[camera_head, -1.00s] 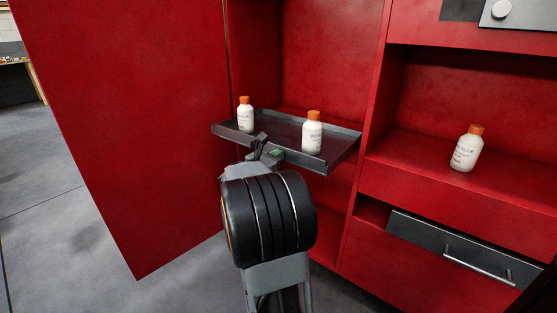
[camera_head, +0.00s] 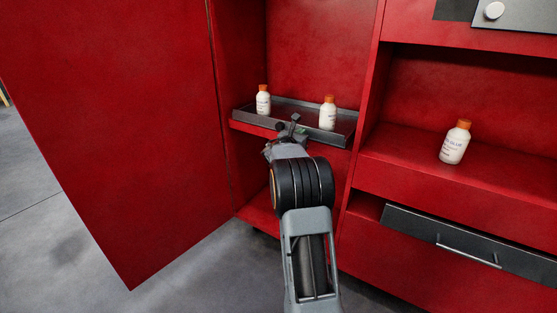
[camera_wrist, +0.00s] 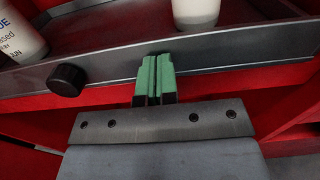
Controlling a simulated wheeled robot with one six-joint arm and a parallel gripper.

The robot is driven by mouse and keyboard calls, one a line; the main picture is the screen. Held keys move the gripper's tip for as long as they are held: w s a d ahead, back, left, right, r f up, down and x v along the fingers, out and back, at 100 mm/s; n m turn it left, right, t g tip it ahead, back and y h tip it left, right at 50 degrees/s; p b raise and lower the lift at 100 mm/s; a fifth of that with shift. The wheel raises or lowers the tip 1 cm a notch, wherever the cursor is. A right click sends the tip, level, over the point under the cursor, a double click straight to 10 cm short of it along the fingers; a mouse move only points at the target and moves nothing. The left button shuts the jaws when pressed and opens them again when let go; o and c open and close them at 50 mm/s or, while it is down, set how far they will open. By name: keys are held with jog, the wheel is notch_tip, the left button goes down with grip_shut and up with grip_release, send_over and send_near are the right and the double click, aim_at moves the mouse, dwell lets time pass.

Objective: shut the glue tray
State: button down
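The glue tray (camera_head: 345,131) is a dark grey shallow tray in the red cabinet's left bay, now mostly inside the bay. Two white glue bottles with orange caps, one on the left (camera_head: 263,101) and one on the right (camera_head: 328,114), stand upright on it. In the wrist view the tray's front wall (camera_wrist: 225,60) runs across the picture, with a black knob (camera_wrist: 66,80) left of my fingers. My gripper (camera_head: 290,125) is at the front wall. Its green fingertips (camera_wrist: 155,72) are together, seemingly against the wall, with nothing visible between them.
The red cabinet door (camera_head: 110,130) stands open on the left. A third bottle (camera_head: 455,142) stands on the right shelf (camera_head: 400,150). Below it a dark drawer (camera_head: 480,243) with a bar handle sticks out slightly. Grey floor is free at lower left.

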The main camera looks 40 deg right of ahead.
jog(key=shift+d+r, duration=0.25)
dwell(0.3)
jog(key=p+v, duration=0.1)
jog(key=v, duration=1.3)
jog(key=s+a+r+m+g+y+p, duration=0.25)
jog(key=s+a+r+m+p, duration=0.35)
jog(key=p, duration=0.3)
jog(key=s+a+r+m+g+y+p, duration=0.2)
jog(key=s+a+r+m+y+p, duration=0.2)
jog(key=s+r+m+p, duration=0.3)
jog(key=s+a+r+m+y+p, duration=0.4)
jog(key=a+r+y+p, duration=0.1)
jog(key=a+p, duration=0.3)
jog(key=s+a+r+m+t+y+p, duration=0.1)
jog(key=s+a+r+m+y+p, duration=0.4)
jog(key=a+p, duration=0.4)
jog(key=shift+s+a+r, duration=0.25)
jog(key=shift+a+r, duration=0.25)
jog(key=shift+r, duration=0.25)
